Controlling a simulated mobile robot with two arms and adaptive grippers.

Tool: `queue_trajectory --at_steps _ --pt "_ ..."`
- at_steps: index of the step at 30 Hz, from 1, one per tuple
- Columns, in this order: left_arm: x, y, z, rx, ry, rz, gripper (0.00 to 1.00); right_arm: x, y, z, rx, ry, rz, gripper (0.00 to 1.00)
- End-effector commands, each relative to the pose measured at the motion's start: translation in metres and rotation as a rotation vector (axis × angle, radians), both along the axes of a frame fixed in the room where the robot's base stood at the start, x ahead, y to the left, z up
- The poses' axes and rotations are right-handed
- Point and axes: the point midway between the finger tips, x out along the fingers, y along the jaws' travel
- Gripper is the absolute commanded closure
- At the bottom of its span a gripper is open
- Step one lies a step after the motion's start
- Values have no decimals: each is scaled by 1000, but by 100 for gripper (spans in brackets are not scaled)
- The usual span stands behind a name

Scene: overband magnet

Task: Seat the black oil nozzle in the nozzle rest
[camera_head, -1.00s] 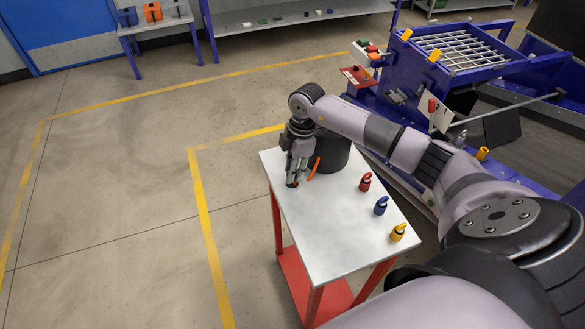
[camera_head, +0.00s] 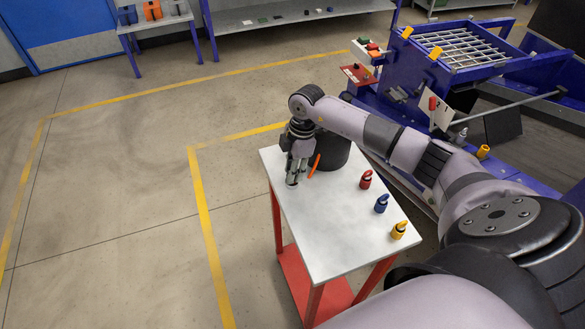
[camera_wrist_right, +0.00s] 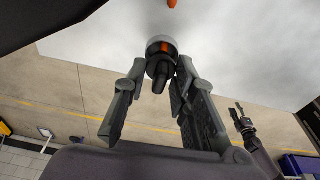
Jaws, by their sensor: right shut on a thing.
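My right gripper (camera_head: 293,178) is low over the left edge of the white cart top (camera_head: 330,235). In the right wrist view its fingers (camera_wrist_right: 160,70) are shut around a black nozzle (camera_wrist_right: 159,77). A pale rounded ring with an orange patch (camera_wrist_right: 160,46) shows just behind the nozzle. I cannot tell whether this ring is the nozzle rest or whether the nozzle sits in it. In the head view the fingers hide most of the nozzle. What looks like my left gripper (camera_wrist_right: 241,115) shows small in the right wrist view; its jaw state is unclear.
Red (camera_head: 366,180), blue (camera_head: 381,204) and yellow (camera_head: 399,230) nozzle-like items stand along the cart's right side. The front middle of the top is clear.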

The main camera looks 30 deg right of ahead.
Motion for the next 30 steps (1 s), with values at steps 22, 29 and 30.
queue_trajectory --at_steps 22,29,30 --pt "0 0 -4 0 0 0 64 0 0 -7 0 1 0 52" --pt "-1 1 -4 1 1 1 64 0 -1 -4 0 0 0 52" --pt "-1 1 -4 1 1 1 64 0 -1 -1 0 -1 0 52"
